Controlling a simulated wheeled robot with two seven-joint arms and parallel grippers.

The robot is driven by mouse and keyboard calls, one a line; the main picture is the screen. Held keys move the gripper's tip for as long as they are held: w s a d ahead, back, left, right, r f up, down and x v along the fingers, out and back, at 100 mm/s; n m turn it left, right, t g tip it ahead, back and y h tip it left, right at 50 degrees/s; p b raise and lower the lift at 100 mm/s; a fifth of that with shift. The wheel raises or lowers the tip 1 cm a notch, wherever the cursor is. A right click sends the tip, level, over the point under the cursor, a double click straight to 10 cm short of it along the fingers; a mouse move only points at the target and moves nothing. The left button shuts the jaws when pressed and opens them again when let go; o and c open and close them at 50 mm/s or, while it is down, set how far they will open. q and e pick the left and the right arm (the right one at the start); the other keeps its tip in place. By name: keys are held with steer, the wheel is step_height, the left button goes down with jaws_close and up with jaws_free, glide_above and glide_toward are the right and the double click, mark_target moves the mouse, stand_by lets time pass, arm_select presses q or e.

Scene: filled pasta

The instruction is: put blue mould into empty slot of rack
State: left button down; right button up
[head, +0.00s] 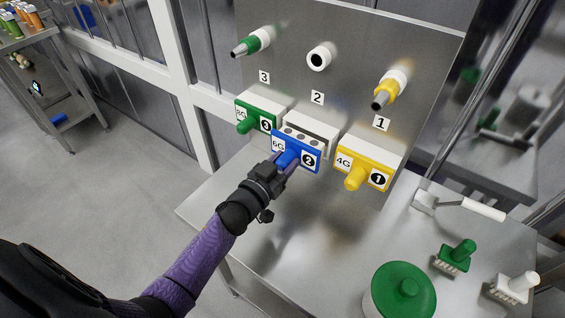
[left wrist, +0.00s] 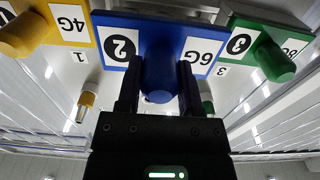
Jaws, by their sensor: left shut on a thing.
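The blue mould (head: 296,153), labelled 6G and 2, is at the middle slot of the rack (head: 311,130), below the number 2. White rack body with round holes shows above and behind it, so it looks not flush; how deep it sits I cannot tell. My left gripper (head: 283,165) is shut on its blue knob. In the left wrist view the blue mould (left wrist: 195,32) is upside down, its knob between the two fingers (left wrist: 160,85). The green mould (head: 255,116) fills the slot to the left, the yellow mould (head: 364,168) the slot to the right. My right gripper is out of view.
Nozzles stick out of the panel above: green (head: 249,44), a bare white one (head: 320,58) and yellow (head: 384,90). A green round lid (head: 400,292), a scraper (head: 458,204), a green brush (head: 456,254) and a white brush (head: 514,287) lie on the steel table at right.

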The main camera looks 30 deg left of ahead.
mark_target(293, 152)
arm_select(q)
steer(key=shift+w+d+b, duration=0.15)
steer(key=shift+w+b, duration=0.15)
steer(key=shift+w, duration=0.65)
steer(key=shift+w+d+b, duration=0.1)
steer(key=shift+w+b, duration=0.2)
steer(key=shift+w, duration=0.65)
stand_by(0.4)
jaws_free()
stand_by(0.5)
stand_by(0.8)
steer(key=shift+s+p, duration=0.4)
steer(key=shift+s, duration=0.05)
steer(key=s+a+p, duration=0.1)
steer(key=s+p, duration=0.1)
steer(key=s, duration=0.4)
steer(key=shift+p, duration=0.4)
